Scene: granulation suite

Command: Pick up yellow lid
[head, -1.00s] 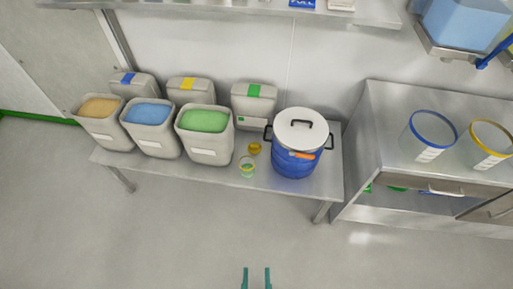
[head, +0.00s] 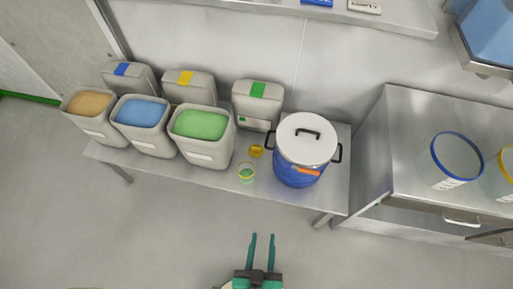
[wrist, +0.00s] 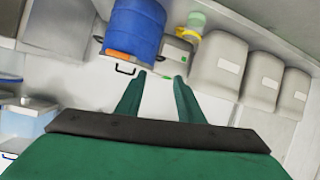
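The small round yellow lid (head: 256,151) lies on the metal table, between the green-filled bin and the blue drum. It also shows in the wrist view (wrist: 187,36), near the top. A small clear cup with green contents (head: 246,173) stands just in front of it. My gripper (head: 263,236) is at the bottom of the head view, in front of the table and well short of the lid. Its two green fingers (wrist: 162,78) are apart, with nothing between them.
The blue drum (head: 297,174) with a white handled cover stands close right of the lid. The green-filled bin (head: 206,152) stands left, and a grey container with a green label (head: 258,105) behind. The floor (head: 160,235) before the table is clear.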

